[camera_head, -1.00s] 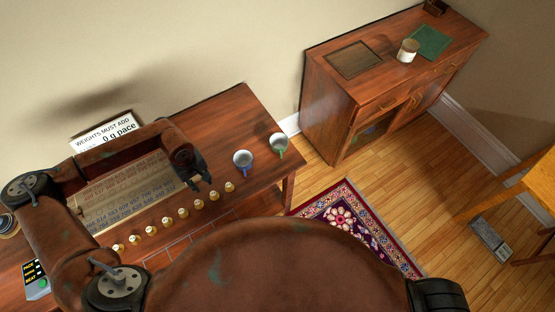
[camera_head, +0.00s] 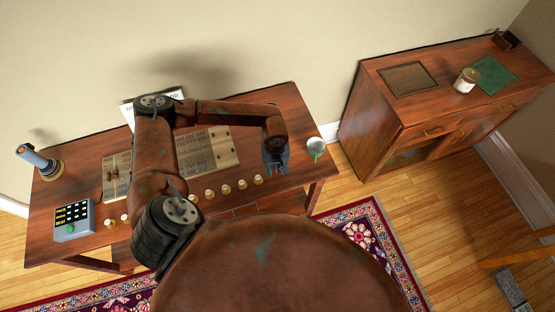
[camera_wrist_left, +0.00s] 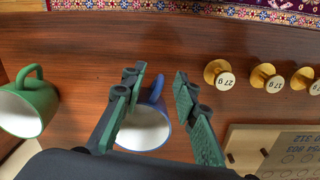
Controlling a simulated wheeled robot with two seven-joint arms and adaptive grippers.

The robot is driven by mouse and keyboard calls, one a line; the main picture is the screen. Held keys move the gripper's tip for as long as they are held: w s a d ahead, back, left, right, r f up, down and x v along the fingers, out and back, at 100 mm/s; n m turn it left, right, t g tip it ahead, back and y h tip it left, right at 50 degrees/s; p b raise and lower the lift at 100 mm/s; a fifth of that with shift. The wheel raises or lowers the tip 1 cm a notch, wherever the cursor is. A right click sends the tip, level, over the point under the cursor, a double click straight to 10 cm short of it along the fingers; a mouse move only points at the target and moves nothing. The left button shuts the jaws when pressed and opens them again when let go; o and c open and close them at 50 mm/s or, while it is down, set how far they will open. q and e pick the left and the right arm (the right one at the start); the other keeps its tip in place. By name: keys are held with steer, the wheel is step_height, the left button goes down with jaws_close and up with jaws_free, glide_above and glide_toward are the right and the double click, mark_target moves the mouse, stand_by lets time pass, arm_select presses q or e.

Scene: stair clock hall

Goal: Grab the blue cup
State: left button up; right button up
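The blue cup (camera_wrist_left: 146,128) stands on the wooden table in the left wrist view, white inside, with its blue handle toward the fingertips. My left gripper (camera_wrist_left: 159,76) is open above it. Its two green-padded fingers are apart, with the handle between them in the picture; I cannot tell if they touch it. In the head view the left gripper (camera_head: 276,158) hangs over the table's right part and mostly hides the blue cup. My right gripper is in neither view.
A green cup (camera_head: 316,148) stands close by at the table's right end. Several brass weights (camera_head: 241,184) line the table front near a board with printed numbers (camera_head: 217,158). A keypad box (camera_head: 74,222) and a blue-topped device (camera_head: 42,162) are left. A cabinet (camera_head: 400,115) stands right.

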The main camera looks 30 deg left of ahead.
arm_select(q)
steer(key=shift+f, duration=0.9)
steer(key=shift+c, duration=0.2)
jaws_close()
